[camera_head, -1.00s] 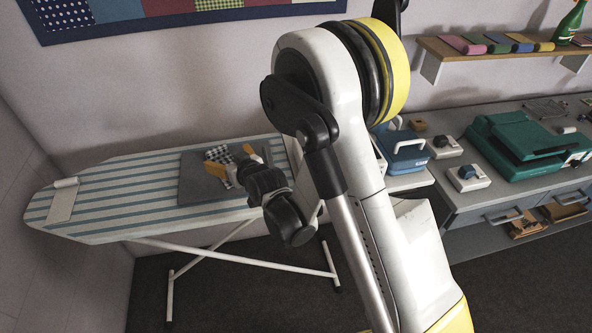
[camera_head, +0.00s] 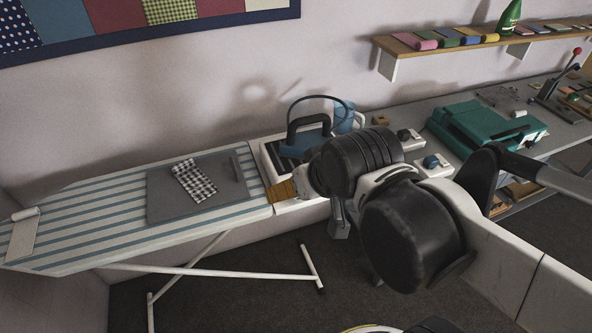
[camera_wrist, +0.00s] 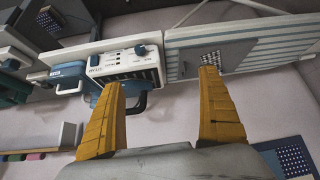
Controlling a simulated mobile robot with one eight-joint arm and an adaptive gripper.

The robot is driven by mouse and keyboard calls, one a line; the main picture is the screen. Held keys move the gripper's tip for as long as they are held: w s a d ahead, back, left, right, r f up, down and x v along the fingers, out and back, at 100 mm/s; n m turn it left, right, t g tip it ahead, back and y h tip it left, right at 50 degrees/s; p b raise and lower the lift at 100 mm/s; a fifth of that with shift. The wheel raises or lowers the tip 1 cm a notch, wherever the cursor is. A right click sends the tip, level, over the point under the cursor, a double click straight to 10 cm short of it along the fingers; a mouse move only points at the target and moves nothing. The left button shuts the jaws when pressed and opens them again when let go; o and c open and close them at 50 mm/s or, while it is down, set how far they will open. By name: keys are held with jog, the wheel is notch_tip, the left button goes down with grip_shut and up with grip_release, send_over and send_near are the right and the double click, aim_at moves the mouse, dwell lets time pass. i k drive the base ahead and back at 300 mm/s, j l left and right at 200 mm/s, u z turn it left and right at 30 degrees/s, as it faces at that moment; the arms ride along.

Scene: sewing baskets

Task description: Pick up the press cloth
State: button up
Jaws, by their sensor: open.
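A black-and-white checked cloth (camera_head: 194,181) lies partly folded on a dark grey mat (camera_head: 160,201) on the striped ironing board (camera_head: 105,214); it looks like the press cloth. A pale cloth with a rolled end (camera_head: 22,235) lies at the board's left end. My gripper (camera_head: 280,190) is right of the mat, by the board's right end. In the wrist view its orange fingers (camera_wrist: 160,78) are apart with nothing between them. The checked cloth also shows there (camera_wrist: 211,58), partly hidden beyond the right fingertip.
A blue steam iron (camera_head: 305,140) on its white station (camera_head: 262,157) stands just beyond my gripper. A teal machine (camera_head: 480,127) and small white boxes sit on the grey counter at right. A wall shelf (camera_head: 470,45) is above. The board's left half is mostly clear.

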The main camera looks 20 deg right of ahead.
aim_at(21, 243)
jog(key=u, duration=1.5)
jog(key=i+j+z, duration=0.45)
jog(key=i, duration=0.5)
jog(key=i+j+z, duration=0.45)
jog(key=i+j, duration=0.35)
jog(key=j, duration=0.15)
